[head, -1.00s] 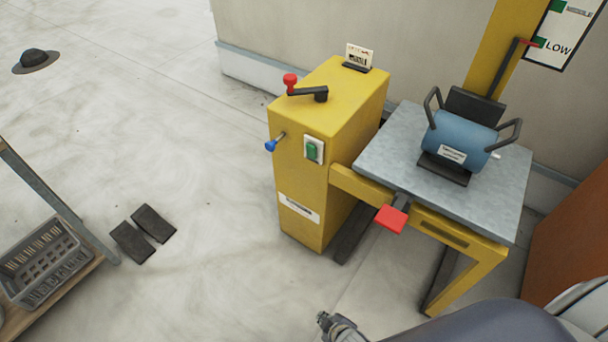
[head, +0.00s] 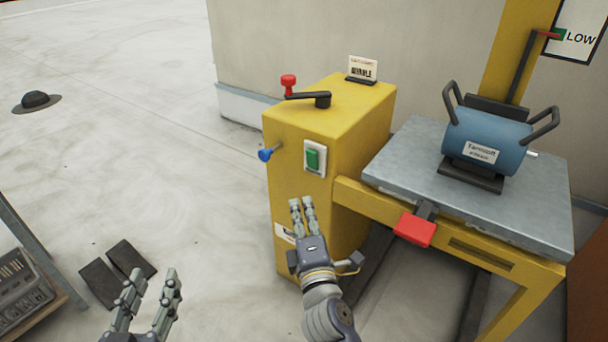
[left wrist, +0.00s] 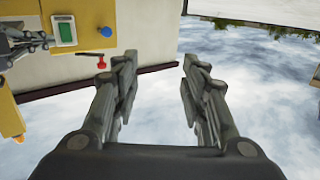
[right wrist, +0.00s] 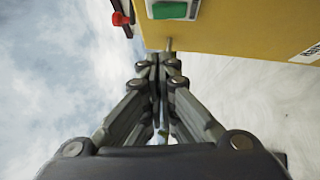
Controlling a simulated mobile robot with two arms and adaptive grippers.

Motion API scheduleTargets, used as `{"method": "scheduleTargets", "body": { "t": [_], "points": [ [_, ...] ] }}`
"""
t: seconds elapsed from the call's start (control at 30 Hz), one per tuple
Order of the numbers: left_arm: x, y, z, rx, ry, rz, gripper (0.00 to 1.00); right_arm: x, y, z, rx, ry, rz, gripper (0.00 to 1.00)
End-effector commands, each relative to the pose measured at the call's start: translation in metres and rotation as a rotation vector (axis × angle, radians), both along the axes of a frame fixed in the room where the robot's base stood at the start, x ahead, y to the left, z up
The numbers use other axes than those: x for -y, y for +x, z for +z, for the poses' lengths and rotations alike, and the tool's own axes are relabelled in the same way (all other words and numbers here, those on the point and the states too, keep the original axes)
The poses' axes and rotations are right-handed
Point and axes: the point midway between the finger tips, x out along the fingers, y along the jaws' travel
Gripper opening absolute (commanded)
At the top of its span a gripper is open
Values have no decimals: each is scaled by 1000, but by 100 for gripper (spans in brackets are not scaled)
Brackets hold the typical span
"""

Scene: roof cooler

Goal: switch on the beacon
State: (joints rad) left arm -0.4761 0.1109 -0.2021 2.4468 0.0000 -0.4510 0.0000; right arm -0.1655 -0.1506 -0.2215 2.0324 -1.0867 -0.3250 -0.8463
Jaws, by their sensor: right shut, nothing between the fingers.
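A green switch (head: 314,158) in a pale frame sits on the front face of a yellow cabinet (head: 290,200). It also shows in the left wrist view (left wrist: 64,31) and at the top of the right wrist view (right wrist: 172,10). My right gripper (head: 302,201) is shut and empty, fingertips in front of the cabinet, a little below the switch. In the right wrist view its fingers (right wrist: 157,62) are together. My left gripper (head: 151,276) is open and empty over the floor at lower left; its fingers (left wrist: 157,75) stand apart. I cannot identify a beacon in these frames.
The cabinet bears a crank with a red knob (head: 288,82), a blue knob (head: 265,155) and a small sign (head: 363,68). At right, a blue motor-like unit (head: 487,140) stands on a grey table (head: 400,160) with a red pedal (head: 415,230). Black pads (head: 118,272) lie on open floor.

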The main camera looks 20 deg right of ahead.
Motion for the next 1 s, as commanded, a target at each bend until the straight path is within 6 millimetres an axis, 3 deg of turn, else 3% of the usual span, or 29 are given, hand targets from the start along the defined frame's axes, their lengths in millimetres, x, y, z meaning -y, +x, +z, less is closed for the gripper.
{"method": "scheduleTargets", "body": {
  "t": [0.37, 0.67, 0.9, 1.0],
  "points": [
    [0, 0, 0, -2, 0, 0, 40, 0, 8, 1, 0, 2, 2, 0],
    [1, 1, 4, 25, -6, -1, 40, 6, 56, 7, 2, 2, 2, 0],
    [5, 2, 33, 170, -44, -11, 40, 12, 101, 11, 0, 2, 1, 0],
    [6, 2, 37, 186, -47, -12, 40, 25, 110, 14, 0, -2, 1, 0]
  ]
}}
